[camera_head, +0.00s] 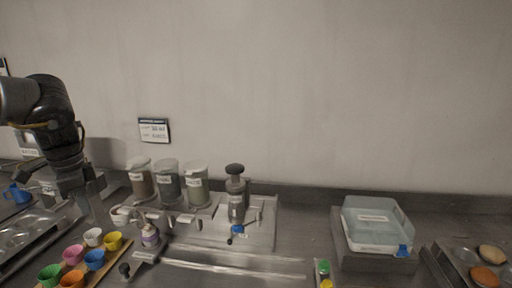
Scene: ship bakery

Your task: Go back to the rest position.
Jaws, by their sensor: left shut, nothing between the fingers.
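My left arm comes in at the left of the head view and bends down. My left gripper (96,212) points down, shut and empty, above the counter behind the row of small coloured cups (113,241). It looks close to a white cup (121,216) in the picture; I cannot tell the gap. My right gripper is not in view.
Three labelled jars (168,182) stand by the wall, with a grey press-like device (236,204) to their right. A clear bin (374,226) and a tray with buns (487,277) are at the right. A muffin tin (22,236) lies at the left. The wall area above is free.

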